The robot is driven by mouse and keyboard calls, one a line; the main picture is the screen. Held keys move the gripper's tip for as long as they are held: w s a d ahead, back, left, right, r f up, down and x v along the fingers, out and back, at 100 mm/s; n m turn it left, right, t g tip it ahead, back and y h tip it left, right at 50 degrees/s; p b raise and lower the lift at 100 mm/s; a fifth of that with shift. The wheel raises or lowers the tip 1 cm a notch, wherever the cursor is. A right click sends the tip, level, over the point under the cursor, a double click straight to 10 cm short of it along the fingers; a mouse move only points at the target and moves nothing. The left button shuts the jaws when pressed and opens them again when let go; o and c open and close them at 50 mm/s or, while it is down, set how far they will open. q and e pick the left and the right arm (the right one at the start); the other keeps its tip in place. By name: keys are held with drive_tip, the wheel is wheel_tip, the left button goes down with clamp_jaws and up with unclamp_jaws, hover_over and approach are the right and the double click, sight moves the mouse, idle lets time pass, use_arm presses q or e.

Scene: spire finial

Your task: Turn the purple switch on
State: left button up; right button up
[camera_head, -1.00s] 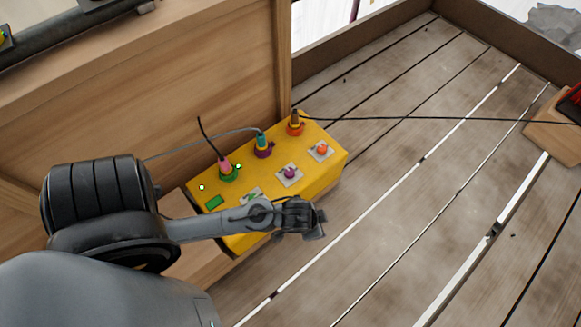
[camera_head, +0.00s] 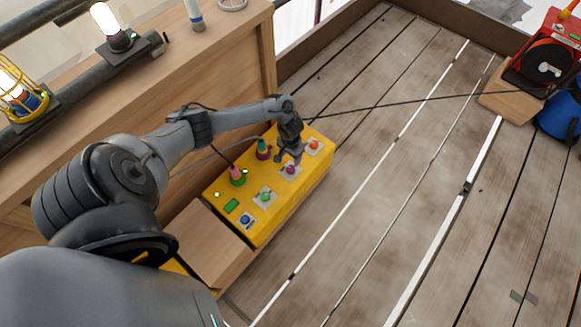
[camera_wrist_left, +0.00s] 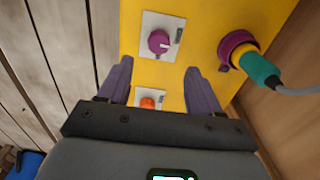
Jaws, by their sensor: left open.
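The purple switch (camera_head: 290,168) is a small round knob on a pale square plate on top of the yellow box (camera_head: 255,222). In the left wrist view the purple switch (camera_wrist_left: 159,41) shows whole, just beyond my fingertips and between their lines. My left gripper (camera_head: 288,158) is over the box beside the purple switch, pointing down. In the left wrist view my left gripper (camera_wrist_left: 158,82) is open with nothing between its fingers. I cannot tell whether it touches the box. My right gripper is not in view.
The orange switch (camera_head: 314,145), green switch (camera_head: 265,195) and blue switch (camera_head: 246,220) share the box. A purple socket with a teal plug (camera_wrist_left: 258,68) and cable is close to one finger. A wooden wall (camera_head: 225,75) runs behind.

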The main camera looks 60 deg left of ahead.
sight(291, 168)
use_arm(q)
wheel_tip(291, 168, down, 9)
drive_tip(key=b, duration=0.6)
drive_tip(key=shift+w+d+f, duration=0.1)
drive_tip(key=c, duration=1)
drive_tip(key=shift+c, duration=0.2)
